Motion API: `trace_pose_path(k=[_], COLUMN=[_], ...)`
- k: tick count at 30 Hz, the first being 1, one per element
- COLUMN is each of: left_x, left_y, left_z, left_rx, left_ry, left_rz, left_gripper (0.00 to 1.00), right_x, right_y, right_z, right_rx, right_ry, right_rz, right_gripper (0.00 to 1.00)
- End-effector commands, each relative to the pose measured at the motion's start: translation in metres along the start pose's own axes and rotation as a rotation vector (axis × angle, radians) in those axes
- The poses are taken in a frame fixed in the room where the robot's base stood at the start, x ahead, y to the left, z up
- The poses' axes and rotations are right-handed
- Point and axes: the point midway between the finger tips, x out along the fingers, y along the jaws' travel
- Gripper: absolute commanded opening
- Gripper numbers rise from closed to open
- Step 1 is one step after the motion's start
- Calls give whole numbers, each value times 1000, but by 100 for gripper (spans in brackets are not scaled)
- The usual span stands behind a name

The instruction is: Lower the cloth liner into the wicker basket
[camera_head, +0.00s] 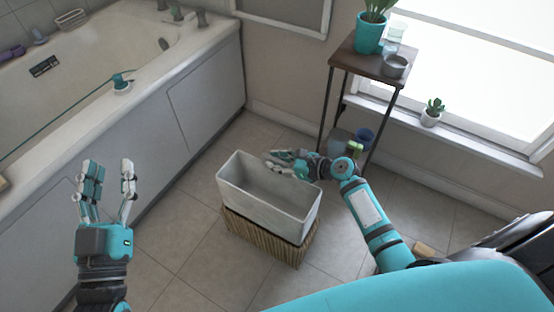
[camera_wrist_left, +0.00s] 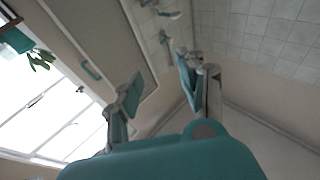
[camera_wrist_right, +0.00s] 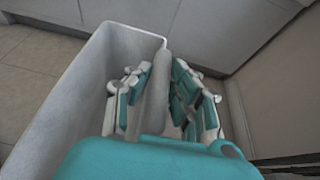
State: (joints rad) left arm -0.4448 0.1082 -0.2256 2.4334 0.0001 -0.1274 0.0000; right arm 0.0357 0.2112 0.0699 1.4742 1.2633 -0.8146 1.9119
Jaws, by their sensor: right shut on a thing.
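The pale grey cloth liner (camera_head: 262,208), an open box shape, sits upright at the mouth of the brown wicker basket (camera_head: 268,238). Most of the liner stands above the basket, and its lower edge meets the basket's top. I cannot tell how far it reaches inside. My right gripper (camera_head: 283,160) is shut on the liner's far right rim; in the right wrist view the liner wall (camera_wrist_right: 157,90) is between its fingers (camera_wrist_right: 155,95). My left gripper (camera_head: 108,180) is open and empty, raised to the left of the basket, well apart from it. It also shows open in the left wrist view (camera_wrist_left: 160,90).
A white bathtub (camera_head: 205,75) runs along the left. A small shelf stand (camera_head: 345,60) with a teal plant pot (camera_head: 370,34) stands behind the basket at right. A small cactus (camera_head: 432,112) is on the window sill. Tiled floor around the basket is mostly clear.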

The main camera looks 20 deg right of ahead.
Motion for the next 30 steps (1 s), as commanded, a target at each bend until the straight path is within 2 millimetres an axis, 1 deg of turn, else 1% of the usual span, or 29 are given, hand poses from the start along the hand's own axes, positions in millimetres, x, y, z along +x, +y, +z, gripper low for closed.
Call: trace_pose_path(k=[6, 25, 30], left_x=[-1, -8, -6], left_y=[0, -5, -3], left_z=[4, 41, 31], left_rx=[1, 6, 4], left_ry=[-18, -194, -131], left_rz=[-1, -11, -7], left_gripper=[40, 40, 40], right_x=[0, 0, 2], right_y=[0, 0, 0], right_z=[0, 0, -4], right_rx=[0, 0, 0], right_ry=[-1, -1, -1], right_rz=[0, 0, 0], right_gripper=[0, 0, 0])
